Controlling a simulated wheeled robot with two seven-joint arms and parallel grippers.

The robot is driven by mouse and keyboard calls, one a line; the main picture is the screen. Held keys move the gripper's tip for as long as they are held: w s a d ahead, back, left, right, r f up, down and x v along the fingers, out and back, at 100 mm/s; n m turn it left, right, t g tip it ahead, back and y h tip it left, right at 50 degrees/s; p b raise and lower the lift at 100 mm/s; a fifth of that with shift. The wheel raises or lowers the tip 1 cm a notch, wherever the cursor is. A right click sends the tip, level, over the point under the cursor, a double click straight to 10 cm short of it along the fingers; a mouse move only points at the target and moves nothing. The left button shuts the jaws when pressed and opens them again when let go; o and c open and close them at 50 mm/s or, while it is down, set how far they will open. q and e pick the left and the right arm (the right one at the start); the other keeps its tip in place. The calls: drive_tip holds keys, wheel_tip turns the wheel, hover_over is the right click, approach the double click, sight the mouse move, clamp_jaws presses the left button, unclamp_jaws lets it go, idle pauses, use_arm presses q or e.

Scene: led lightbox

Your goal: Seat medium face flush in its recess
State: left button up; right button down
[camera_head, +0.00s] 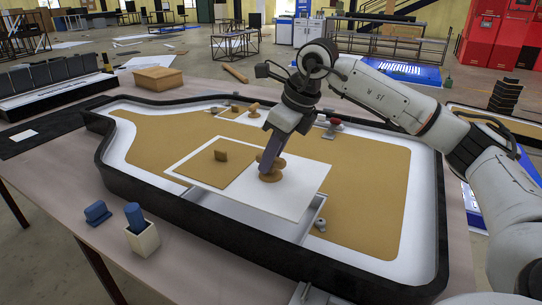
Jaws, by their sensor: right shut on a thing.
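The white panel that looks like the medium face (300,201) lies over the near middle of the lightbox, its near edge above an open recess. My right gripper (268,165) is shut on the tan knob (271,175) on the panel's right part and reaches down from above. The silvery wall of the recess (309,217) shows beyond the panel's near right edge, so the panel does not look flush there. Most of the recess is hidden. My left gripper is not in view.
The black rim (115,165) of the lightbox surrounds the tan and white surface. A smaller white panel with a wooden knob (253,108) lies behind. A cream holder with a blue piece (142,238) and another blue piece (97,212) stand front left.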

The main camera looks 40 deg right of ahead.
sight(271, 171)
wheel_tip(271, 171, down, 3)
drive_tip(key=shift+r+b, duration=0.2)
drive_tip(key=shift+b, duration=0.65)
drive_tip(key=shift+f+b, duration=0.5)
drive_tip(key=shift+f, duration=0.25)
wheel_tip(271, 171, down, 2)
drive_tip(key=shift+w+f+b, duration=0.1)
drive_tip(key=shift+b, duration=0.55)
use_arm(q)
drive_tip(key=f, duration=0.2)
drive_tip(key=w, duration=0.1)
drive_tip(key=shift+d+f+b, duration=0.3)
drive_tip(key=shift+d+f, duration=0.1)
use_arm(e)
drive_tip(key=shift+f, duration=0.45)
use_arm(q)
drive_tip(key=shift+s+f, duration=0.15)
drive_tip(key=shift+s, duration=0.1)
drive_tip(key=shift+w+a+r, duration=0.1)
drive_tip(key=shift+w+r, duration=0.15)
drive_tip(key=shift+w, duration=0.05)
